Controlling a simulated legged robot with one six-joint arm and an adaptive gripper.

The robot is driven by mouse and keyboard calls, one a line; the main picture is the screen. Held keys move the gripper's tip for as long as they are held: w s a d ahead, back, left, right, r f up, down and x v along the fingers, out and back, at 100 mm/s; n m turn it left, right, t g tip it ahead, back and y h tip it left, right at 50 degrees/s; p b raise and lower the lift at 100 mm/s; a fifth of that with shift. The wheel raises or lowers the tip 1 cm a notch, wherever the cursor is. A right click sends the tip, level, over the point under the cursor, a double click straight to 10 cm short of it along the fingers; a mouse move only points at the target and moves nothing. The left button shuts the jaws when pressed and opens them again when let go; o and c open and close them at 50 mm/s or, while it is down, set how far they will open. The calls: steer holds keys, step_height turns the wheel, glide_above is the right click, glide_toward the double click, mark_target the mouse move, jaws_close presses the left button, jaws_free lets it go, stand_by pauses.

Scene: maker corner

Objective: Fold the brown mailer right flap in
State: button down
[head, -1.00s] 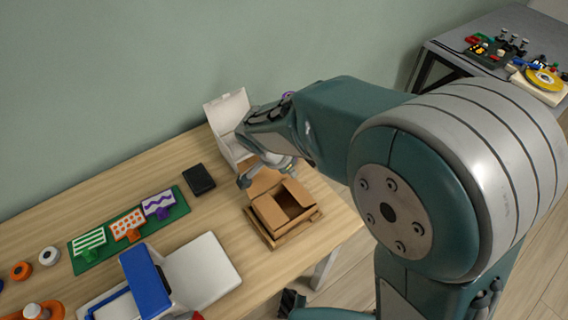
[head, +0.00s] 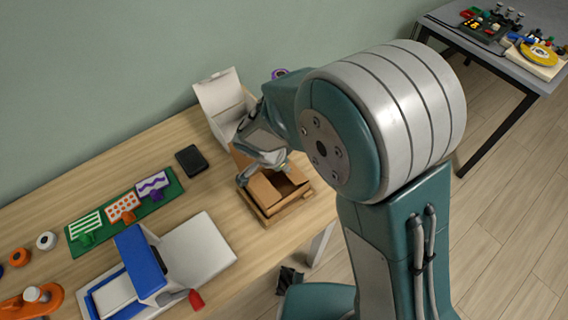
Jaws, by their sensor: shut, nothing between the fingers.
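The brown mailer (head: 279,203) is an open cardboard box near the right end of the wooden table. One flap slants up on its left side, and its dark inside shows in part. My gripper (head: 264,174) is shut and empty, at the mailer's back edge and over its back left part. Its fingertips are small here, and I cannot tell whether they touch a flap. My arm and gripper hide the back right of the mailer, so the right flap is not clear to see.
An open white box (head: 222,105) stands behind the mailer. A black block (head: 190,159) and a green mat (head: 125,212) with patterned stamps lie to the left. A blue and white press (head: 144,262) stands at the front left. A grey table (head: 500,60) is at the far right.

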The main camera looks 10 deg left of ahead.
steer(key=shift+s+a+f+t+h, duration=0.35)
steer(key=shift+a+f+t+h, duration=0.3)
steer(key=shift+t, duration=0.25)
steer(key=shift+s+f, duration=0.2)
steer(key=shift+f, duration=0.3)
steer(key=shift+r, duration=0.2)
